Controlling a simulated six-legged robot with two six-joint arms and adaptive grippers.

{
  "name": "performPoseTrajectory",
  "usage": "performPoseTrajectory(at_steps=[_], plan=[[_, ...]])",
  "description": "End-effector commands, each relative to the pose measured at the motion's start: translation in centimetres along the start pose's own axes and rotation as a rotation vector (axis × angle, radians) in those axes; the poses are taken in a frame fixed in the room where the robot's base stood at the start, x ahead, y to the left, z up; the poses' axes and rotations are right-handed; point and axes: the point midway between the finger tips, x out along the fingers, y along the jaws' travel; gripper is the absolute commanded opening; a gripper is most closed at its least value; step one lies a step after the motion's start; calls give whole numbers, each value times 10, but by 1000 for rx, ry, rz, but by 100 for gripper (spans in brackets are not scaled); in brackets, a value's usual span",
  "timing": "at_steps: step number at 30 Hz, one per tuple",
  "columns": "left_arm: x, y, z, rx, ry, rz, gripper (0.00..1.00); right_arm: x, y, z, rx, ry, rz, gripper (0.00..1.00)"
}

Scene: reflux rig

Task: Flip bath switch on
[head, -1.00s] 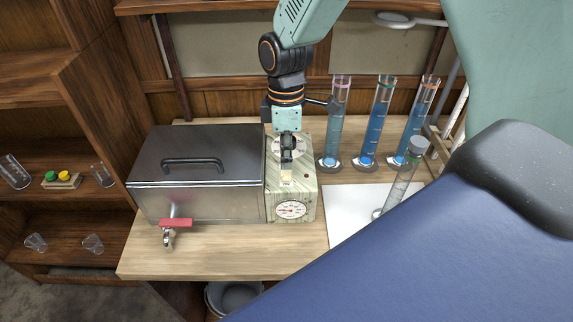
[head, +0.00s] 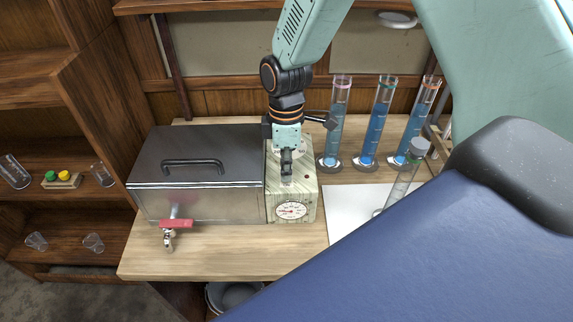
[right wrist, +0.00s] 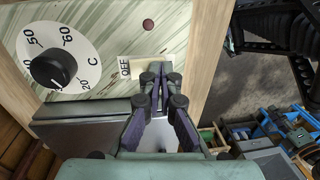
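The metal bath (head: 195,190) with a black lid handle stands on the bench. On its right is the green-streaked control box (head: 306,205), with a round gauge (head: 291,210) on its front. In the right wrist view the box top shows a black dial knob (right wrist: 54,67), a cream switch plate (right wrist: 148,65) marked OFF and a dark red lamp (right wrist: 148,24). My right gripper (head: 287,172) points down over the switch; its fingertips (right wrist: 162,70) are together and empty at the plate. They partly hide the switch, so contact is unclear. My left gripper is not in view.
Several glass cylinders stand behind and right of the box, some with blue liquid (head: 376,130). A capped cylinder (head: 402,185) stands on a white mat (head: 345,210). A red-handled tap (head: 176,223) juts from the bath front. The front bench strip is clear.

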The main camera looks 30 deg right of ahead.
Motion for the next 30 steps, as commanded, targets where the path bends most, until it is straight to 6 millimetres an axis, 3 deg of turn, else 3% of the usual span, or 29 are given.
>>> performPoseTrajectory(at_steps=[15,25,30], plan=[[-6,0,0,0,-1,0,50,-5,14,0,0,-1,-2,0],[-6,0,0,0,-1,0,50,-6,14,0,-1,-1,-2,0],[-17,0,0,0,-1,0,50,-16,12,0,1,-1,-2,0]])
